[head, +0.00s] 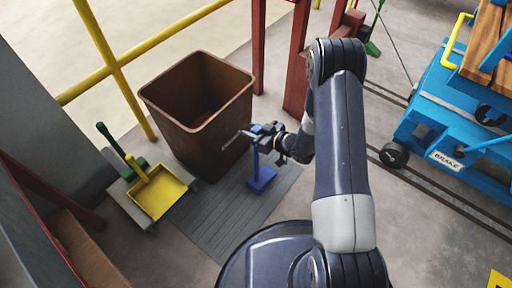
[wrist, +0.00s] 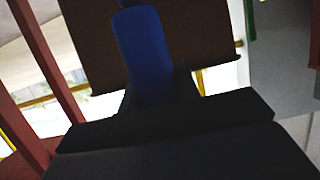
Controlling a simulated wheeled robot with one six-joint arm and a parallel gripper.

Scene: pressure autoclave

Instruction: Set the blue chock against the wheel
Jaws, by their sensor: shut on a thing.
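The blue chock (head: 262,180) has a foot with an upright handle, over the grey slatted mat in front of the brown bin. My gripper (head: 262,134) is shut on the upper part of its handle. In the wrist view the blue handle (wrist: 143,50) stands between the dark fingers, and the chock's foot cannot be made out there. I cannot tell whether the foot touches the mat. A dark wheel (head: 394,155) of the blue cart (head: 436,110) shows at the right, well apart from the chock, with my arm between them in the picture.
The brown bin (head: 190,140) stands just behind my gripper. A yellow dustpan (head: 158,190) and green brush lie left of the mat (head: 215,222). Red posts (head: 298,60) rise behind my arm. Floor rails (head: 440,192) run past the cart.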

